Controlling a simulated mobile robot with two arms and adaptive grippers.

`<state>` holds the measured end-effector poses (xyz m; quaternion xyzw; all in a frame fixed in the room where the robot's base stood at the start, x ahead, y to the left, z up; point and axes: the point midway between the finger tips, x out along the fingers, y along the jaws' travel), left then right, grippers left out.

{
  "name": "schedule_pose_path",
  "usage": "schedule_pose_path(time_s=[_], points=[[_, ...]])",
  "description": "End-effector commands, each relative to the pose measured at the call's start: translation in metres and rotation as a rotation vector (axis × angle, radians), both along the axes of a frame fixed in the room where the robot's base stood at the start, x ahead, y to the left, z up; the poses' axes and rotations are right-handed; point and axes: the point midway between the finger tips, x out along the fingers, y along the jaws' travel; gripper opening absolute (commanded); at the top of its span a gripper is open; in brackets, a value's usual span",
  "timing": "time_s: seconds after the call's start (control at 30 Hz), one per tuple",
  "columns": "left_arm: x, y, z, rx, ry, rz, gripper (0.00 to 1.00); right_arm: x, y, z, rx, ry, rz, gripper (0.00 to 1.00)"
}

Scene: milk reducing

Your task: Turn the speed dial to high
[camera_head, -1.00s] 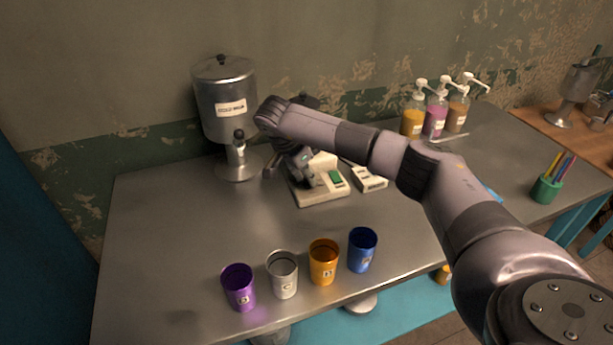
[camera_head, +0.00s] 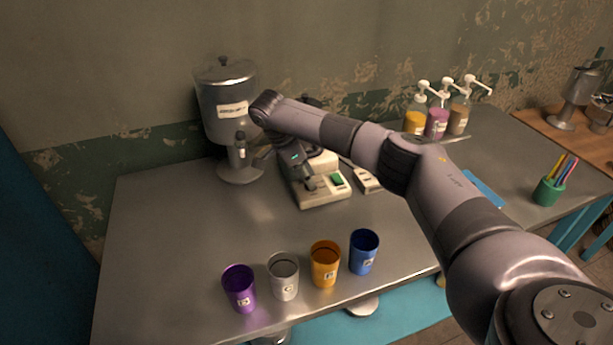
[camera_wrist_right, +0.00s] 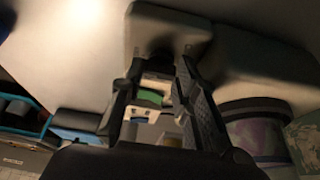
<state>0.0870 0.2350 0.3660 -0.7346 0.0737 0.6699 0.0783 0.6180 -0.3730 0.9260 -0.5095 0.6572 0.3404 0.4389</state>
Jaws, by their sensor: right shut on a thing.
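The cream machine base (camera_head: 325,197) stands on the grey table, with a green switch (camera_head: 337,180) on its top. My right gripper (camera_head: 310,184) points down over the left part of the base, beside the green switch. It is shut on the speed dial, which is mostly hidden between its fingers. In the right wrist view, the fingers (camera_wrist_right: 160,75) reach to the base, and the green switch (camera_wrist_right: 150,97) shows between them. The dial's setting cannot be read. My left gripper is not in view.
A metal dispenser (camera_head: 226,105) stands behind to the left. Purple (camera_head: 239,290), grey (camera_head: 284,278), orange (camera_head: 324,265) and blue (camera_head: 363,253) cups line the front edge. Several pump bottles (camera_head: 437,121) stand at the back right. The table's left part is clear.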

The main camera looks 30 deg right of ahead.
Motion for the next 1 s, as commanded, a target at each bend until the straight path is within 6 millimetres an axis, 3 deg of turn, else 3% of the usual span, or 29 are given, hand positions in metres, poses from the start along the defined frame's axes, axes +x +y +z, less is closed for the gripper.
schedule_pose_path(time_s=[0.17,0.2,0.5,0.83,1.0], points=[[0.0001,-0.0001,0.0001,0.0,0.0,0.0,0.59,0.0008,-0.0007,0.0013,-0.001,-0.004,-0.002,0.0],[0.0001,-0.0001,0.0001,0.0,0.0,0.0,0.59,0.0008,-0.0007,0.0013,0.0,-0.004,-0.002,0.29],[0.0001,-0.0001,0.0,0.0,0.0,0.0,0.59,0.0002,-0.0003,0.0004,0.0,-0.001,-0.001,0.48],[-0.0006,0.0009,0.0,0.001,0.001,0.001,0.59,-0.0002,-0.0001,-0.0001,0.001,-0.001,0.018,0.48],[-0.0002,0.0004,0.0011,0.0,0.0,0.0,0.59,-0.002,0.0,-0.0002,0.001,-0.001,0.134,0.48]])
